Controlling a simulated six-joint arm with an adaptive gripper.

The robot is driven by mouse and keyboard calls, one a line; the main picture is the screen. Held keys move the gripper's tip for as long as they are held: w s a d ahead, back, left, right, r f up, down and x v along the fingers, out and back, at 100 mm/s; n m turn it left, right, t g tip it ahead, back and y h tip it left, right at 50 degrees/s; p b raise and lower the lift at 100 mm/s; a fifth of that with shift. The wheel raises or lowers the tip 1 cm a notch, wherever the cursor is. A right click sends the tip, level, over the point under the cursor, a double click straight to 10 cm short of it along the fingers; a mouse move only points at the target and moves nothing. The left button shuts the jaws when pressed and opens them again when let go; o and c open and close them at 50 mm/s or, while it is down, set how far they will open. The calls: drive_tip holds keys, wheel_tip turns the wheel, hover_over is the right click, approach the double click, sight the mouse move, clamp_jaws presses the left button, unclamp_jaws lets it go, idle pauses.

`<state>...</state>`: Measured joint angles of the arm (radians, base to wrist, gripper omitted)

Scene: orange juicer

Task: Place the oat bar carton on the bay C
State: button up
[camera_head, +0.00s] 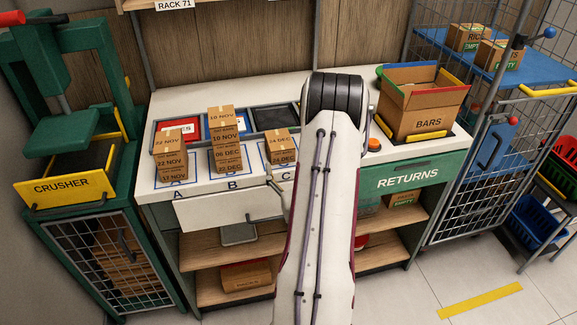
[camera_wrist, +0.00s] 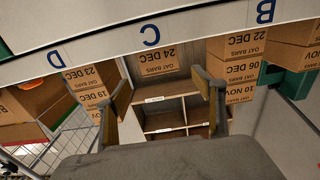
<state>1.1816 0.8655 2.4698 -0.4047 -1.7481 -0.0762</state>
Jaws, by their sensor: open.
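In the wrist view, which shows the scene upside down, my gripper (camera_wrist: 162,85) is open, its two fingers apart with nothing clearly held. An oat bar carton (camera_wrist: 160,58) dated 24 DEC stands at bay C, framed by the fingertips; I cannot tell whether they touch it. The head view shows this single carton (camera_head: 281,156) upright at bay C (camera_head: 285,173). Bay B holds a stack of oat bar cartons (camera_head: 228,158). Bay D holds two stacked cartons (camera_wrist: 84,77), hidden in the head view by my arm.
Bay A holds stacked cartons (camera_head: 172,173). Bins (camera_head: 180,128) lie behind the bays. An open BARS box (camera_head: 418,110) stands on the RETURNS counter (camera_head: 412,180). The green crusher (camera_head: 60,187) is at left, a cage trolley (camera_head: 482,135) at right.

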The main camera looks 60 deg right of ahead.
drive_tip(key=shift+w, duration=0.15)
idle(0.5)
